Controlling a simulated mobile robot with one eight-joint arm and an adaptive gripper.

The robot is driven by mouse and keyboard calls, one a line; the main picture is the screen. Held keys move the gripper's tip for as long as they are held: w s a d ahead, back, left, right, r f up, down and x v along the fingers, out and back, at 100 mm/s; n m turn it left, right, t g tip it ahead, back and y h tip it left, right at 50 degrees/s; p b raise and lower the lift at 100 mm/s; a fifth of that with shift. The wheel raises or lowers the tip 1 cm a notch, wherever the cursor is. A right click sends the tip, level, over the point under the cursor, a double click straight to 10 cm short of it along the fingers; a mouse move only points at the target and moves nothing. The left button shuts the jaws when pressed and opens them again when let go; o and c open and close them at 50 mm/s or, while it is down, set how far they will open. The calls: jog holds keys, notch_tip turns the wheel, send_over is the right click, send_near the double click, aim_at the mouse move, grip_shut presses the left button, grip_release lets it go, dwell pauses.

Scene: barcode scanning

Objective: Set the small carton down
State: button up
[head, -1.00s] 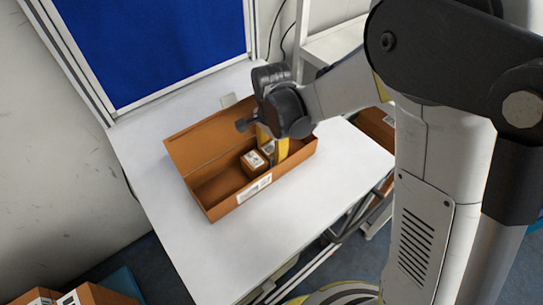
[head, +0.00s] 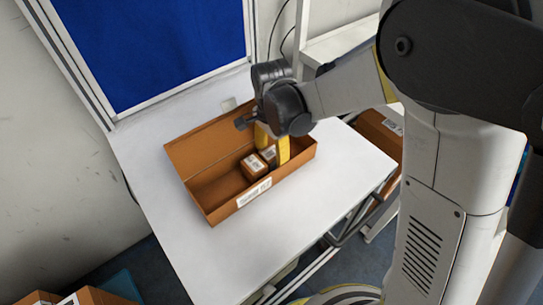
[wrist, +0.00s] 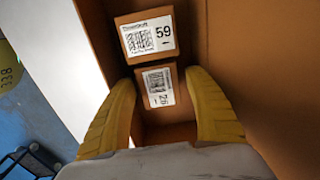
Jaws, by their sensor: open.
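A small brown carton (wrist: 158,88) with a white label reading 26 sits inside the open brown box (head: 222,207). In the wrist view it stands between my two yellow fingers, with visible gaps on both sides. My gripper (wrist: 160,80) is open and reaches down into the box. In the head view the gripper (head: 272,154) partly hides this carton (head: 268,152). A second small carton (wrist: 147,38), labelled 59, is right beside it in the box; it also shows in the head view (head: 254,167).
The box lies on a white table (head: 270,225), with its left part empty. Bare tabletop surrounds the front. A blue panel (head: 160,45) stands behind. More brown cartons (head: 95,296) are at the lower left, and a white shelf (head: 335,45) is at the back right.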

aim_at(272, 153)
notch_tip(272, 153, up, 10)
jog(key=shift+f+p, duration=0.1)
jog(key=shift+p, duration=1.05)
jog(key=s+d+r+n+t, duration=0.3)
jog(key=s+d+r+n, duration=0.1)
jog(key=d, duration=0.4)
jog(key=s+d+r+n+t, duration=0.4)
jog(key=s+d+n, duration=0.2)
jog(key=s+d, duration=0.3)
jog(key=shift+s+d+r+n, duration=0.2)
jog(key=shift+s+r+n, duration=0.05)
jog(key=shift+r+n, duration=0.05)
